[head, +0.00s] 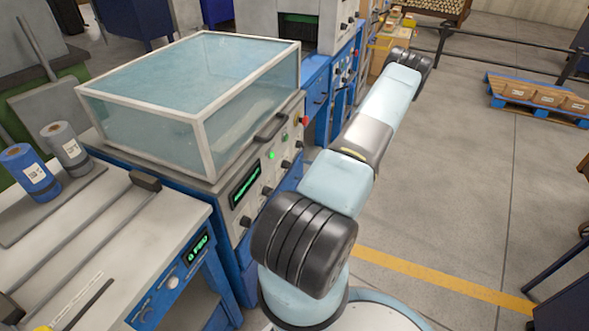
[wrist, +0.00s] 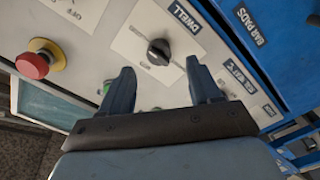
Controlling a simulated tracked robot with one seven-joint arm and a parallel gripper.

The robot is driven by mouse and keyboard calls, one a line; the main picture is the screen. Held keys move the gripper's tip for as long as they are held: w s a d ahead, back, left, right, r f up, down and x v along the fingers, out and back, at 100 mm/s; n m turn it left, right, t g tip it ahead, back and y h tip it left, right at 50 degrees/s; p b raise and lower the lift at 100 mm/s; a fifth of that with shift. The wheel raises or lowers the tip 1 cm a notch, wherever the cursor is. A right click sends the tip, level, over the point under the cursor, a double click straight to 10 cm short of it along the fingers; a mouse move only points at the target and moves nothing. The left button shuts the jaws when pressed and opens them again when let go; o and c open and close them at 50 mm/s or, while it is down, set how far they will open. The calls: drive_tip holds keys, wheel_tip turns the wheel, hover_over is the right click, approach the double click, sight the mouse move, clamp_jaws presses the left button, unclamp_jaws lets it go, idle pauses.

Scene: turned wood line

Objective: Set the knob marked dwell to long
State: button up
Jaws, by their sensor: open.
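The black knob (wrist: 158,52) sits on a pale plate in the upper middle of the wrist view, below a dark label reading DWELL (wrist: 187,15). Small marks around the knob are too blurred to read, so I cannot tell its setting. My gripper (wrist: 160,66) is open and empty, with one finger on each side of the knob in the picture. The fingertips appear just short of the knob, and no contact shows. In the head view my arm reaches away to the upper right. The gripper and the dwell knob cannot be made out there.
A red mushroom button (wrist: 33,65) on a yellow base is left of the knob. A green button (wrist: 107,87) is partly behind the left finger. A blue BAR PADS panel (wrist: 250,25) lies right. In the head view, a clear-hooded machine (head: 203,125) stands left; open floor (head: 450,190) lies right.

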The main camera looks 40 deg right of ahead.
drive_tip(key=v, duration=0.8)
drive_tip(key=shift+s, duration=0.3)
